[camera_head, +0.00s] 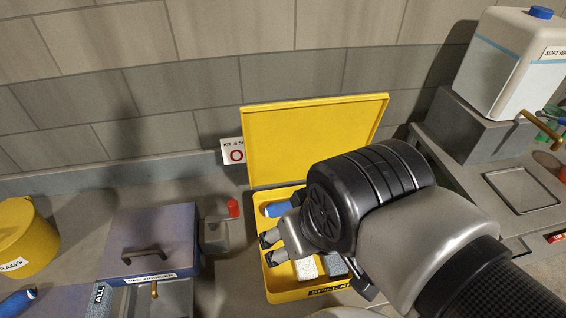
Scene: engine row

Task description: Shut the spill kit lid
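The yellow spill kit (282,298) sits on the bench in the middle of the head view. Its lid (315,138) stands raised at the back, near the wall, so the kit is open. Inside are a blue item (276,209), a whitish speckled block (306,268) and a grey-blue block (334,264). My gripper (272,248) is over the left part of the open box, in front of the raised lid. Two dark fingertips show, with nothing seen between them; how far apart they are is unclear. My wrist hides the box's right side and the lid's lower right.
Left of the kit stand a small device with a red knob (233,208) and a blue-grey box with a handle (150,240). A yellow rags bin (22,240) is far left. A white container (512,65) stands on a grey block (468,135) at the right. A sign (232,151) is beside the lid.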

